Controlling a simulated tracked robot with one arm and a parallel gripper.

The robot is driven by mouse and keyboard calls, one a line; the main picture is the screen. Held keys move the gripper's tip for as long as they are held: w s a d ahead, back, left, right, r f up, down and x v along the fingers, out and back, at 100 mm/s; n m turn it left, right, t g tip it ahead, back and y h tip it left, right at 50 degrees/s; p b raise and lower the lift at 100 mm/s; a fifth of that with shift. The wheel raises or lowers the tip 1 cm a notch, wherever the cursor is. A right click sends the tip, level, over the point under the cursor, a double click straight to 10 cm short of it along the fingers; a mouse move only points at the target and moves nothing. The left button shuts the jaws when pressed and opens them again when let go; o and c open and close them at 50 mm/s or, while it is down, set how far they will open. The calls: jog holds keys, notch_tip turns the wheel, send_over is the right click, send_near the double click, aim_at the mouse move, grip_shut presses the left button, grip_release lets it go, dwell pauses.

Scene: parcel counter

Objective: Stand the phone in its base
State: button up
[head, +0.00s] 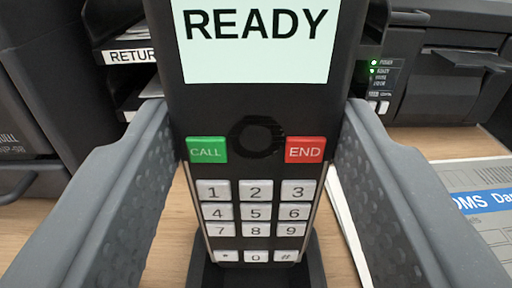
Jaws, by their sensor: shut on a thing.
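The phone (256,170) is black, with a lit screen reading READY, green CALL and red END keys and a white keypad. It is upright, screen side towards me, and its top is cut off by the picture edge. My gripper (257,125) is shut on the phone, one grey finger along each side. A dark base (316,268) shows behind and around the phone's lower end at the bottom edge. The phone hides most of it, and I cannot tell whether the phone rests in it or is just above or before it.
A black tray rack (125,30) labelled RETUR… stands behind left, with a dark machine (25,120) at the far left. A dark device with green lights (430,75) stands behind right. Papers with a blue band (480,195) lie at right on the wooden counter (170,240).

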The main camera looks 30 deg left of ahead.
aim_at(256, 228)
jog(key=shift+f, duration=2.1)
dwell(1.5)
jog(key=o, duration=1.3)
jog(key=shift+c, duration=0.2)
jog(key=shift+s, duration=0.1)
jog(key=p+v, duration=0.1)
jog(key=v, duration=1.2)
jog(key=shift+s+d+p, duration=0.15)
jog(key=shift+s+p, duration=0.1)
jog(key=shift+p, duration=0.05)
